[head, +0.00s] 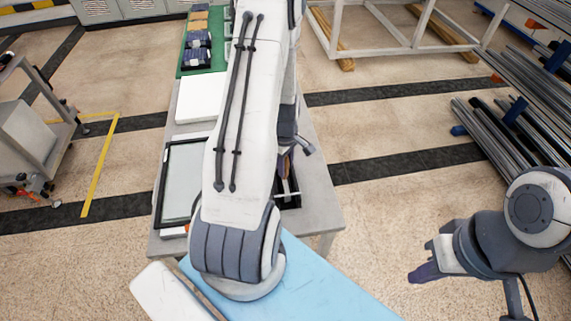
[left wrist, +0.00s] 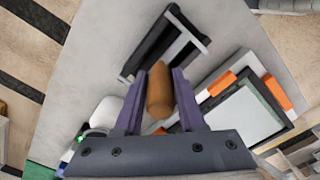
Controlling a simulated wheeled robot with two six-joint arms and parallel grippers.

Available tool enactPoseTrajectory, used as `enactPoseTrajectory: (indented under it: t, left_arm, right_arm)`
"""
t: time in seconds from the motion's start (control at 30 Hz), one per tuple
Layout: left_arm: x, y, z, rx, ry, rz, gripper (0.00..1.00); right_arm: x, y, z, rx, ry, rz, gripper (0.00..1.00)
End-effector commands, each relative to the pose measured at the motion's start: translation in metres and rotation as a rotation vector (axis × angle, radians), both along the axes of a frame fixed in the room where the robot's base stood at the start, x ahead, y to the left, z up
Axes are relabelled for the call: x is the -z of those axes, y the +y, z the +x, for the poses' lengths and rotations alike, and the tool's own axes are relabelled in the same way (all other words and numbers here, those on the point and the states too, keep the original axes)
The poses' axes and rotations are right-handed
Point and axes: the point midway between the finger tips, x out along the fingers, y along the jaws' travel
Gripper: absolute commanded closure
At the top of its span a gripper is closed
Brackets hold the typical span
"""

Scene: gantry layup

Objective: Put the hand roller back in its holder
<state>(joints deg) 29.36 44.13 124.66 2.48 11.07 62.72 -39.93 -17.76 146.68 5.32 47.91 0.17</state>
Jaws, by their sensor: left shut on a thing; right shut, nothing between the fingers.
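The hand roller's brown wooden handle (left wrist: 160,90) is between the purple fingers of my left gripper (left wrist: 160,76) in the left wrist view. The gripper is shut on it. A black holder with pale grey edges (left wrist: 135,68) lies on the table just beyond the handle's end. I cannot tell whether the roller touches it, and the roller's far end is hard to make out. In the head view my left arm covers most of this spot; a dark box edge (head: 293,201) shows beside it. My right gripper (head: 421,273) is shut and empty, off the table at the right.
The grey table (head: 322,208) carries a black-framed panel (head: 182,180), also seen with orange pieces (left wrist: 247,112) in the left wrist view. A white rounded device (left wrist: 104,114) with a green light is at left there. A light blue surface (head: 325,285) is in front.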

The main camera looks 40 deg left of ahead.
Motion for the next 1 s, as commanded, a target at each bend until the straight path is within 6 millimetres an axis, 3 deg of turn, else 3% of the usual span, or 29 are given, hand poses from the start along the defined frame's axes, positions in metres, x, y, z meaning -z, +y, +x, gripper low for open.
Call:
enactPoseTrajectory:
  t: [0.97, 1.0]
  left_arm:
    - [0.012, 0.0, 0.0, 0.0, 0.0, 0.0, 1.0]
    - [0.011, 0.0, 0.0, 0.0, -0.001, 0.0, 0.46]
  right_arm:
    - [0.009, 0.0, 0.0, 0.0, 0.0, 0.0, 1.0]
    - [0.008, 0.0, 0.0, 0.0, 0.0, 0.0, 1.0]
